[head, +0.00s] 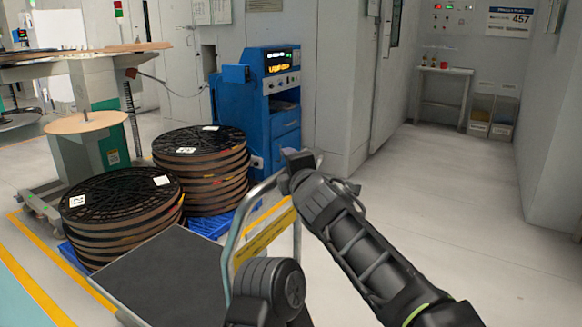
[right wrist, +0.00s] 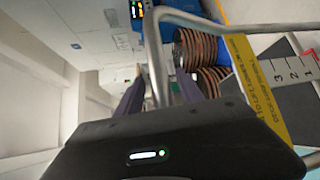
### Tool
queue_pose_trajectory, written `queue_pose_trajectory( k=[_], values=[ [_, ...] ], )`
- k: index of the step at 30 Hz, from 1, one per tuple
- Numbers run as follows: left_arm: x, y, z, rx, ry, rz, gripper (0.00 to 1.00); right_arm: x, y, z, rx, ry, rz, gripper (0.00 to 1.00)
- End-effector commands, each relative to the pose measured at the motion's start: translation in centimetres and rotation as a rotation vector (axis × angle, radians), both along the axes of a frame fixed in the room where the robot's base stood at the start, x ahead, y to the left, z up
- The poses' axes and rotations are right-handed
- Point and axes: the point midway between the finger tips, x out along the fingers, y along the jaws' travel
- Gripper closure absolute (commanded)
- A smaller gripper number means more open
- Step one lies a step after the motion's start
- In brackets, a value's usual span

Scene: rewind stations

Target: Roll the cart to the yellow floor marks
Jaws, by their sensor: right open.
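The cart has a dark flat deck (head: 170,278) and a grey tubular handle (head: 236,240) with a yellow label strip (head: 264,238). My right gripper (head: 292,158) is at the top of the handle, at its far end. In the right wrist view its two dark fingers (right wrist: 158,82) are open, with the handle tube (right wrist: 154,50) appearing between them; I cannot tell whether they touch it. A black link of my own arm covers part of the near handle at the bottom. My left gripper does not show. Yellow floor lines (head: 36,287) run at lower left.
Stacks of dark reels (head: 205,165) stand on blue pallets (head: 212,224) just beyond the deck. A blue machine cabinet (head: 232,108) and a rewind stand (head: 80,160) are behind. Open floor (head: 440,200) lies to the right, before a small table (head: 442,72) and bins.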

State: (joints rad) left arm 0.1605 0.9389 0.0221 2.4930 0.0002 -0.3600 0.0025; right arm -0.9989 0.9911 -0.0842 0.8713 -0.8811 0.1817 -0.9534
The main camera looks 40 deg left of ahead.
Motion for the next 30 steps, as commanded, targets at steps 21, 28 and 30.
queue_pose_trajectory(
  k=[21,28,30],
  values=[
    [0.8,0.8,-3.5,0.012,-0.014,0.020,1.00,-3.9,-4.2,0.6,0.002,-0.002,0.003,0.56],
    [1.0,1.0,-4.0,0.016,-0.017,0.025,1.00,-5.2,-5.7,0.9,0.000,0.000,0.001,0.56],
    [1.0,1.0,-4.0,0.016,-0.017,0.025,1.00,-5.2,-5.8,1.0,0.001,0.001,0.001,0.56]
  ],
)
